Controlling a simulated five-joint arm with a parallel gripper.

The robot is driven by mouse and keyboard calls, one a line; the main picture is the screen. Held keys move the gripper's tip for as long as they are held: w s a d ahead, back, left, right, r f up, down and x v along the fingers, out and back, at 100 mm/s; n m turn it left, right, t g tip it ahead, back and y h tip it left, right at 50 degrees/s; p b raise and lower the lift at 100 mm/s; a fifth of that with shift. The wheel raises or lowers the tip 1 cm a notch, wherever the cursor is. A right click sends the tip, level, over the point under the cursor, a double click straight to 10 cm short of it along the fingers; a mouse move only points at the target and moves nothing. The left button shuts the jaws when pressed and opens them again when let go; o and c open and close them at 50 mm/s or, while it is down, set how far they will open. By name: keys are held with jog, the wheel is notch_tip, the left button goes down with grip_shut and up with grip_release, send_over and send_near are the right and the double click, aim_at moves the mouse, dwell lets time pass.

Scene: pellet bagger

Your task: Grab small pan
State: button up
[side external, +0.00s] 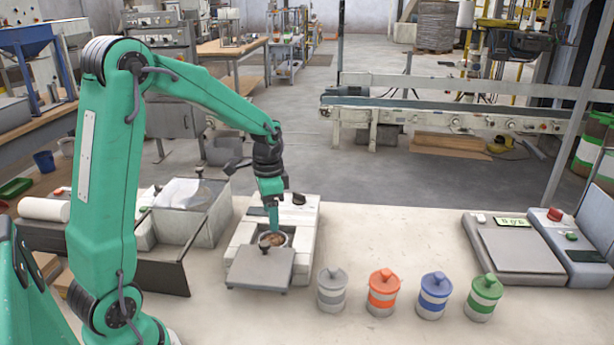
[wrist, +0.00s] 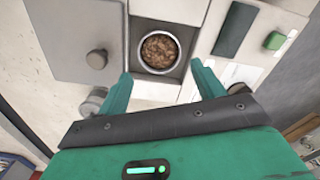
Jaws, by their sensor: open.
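The small pan (wrist: 160,50) is a round metal dish with a pale rim, filled with brown pellets. It sits in a square recess of a white bench device and also shows in the side view (side external: 273,239), partly hidden by my gripper. My gripper (wrist: 161,69) is open and empty, its two green fingers spread to either side in front of the pan. In the side view my gripper (side external: 272,220) points down just over the pan. I cannot tell whether a fingertip touches the rim.
A grey knobbed plate (side external: 262,267) lies beside the recess. Lidded jars with grey (side external: 332,290), orange (side external: 383,293), blue (side external: 433,296) and green (side external: 483,298) bands stand to the right. A clear-topped box (side external: 190,210) stands left. The bench between the jars and the right-hand scale (side external: 515,250) is clear.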

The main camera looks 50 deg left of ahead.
aim_at(273, 245)
jog(key=shift+f, duration=1.1)
jog(key=shift+f, duration=0.1)
jog(key=shift+f, duration=2.5)
jog(key=c, duration=0.6)
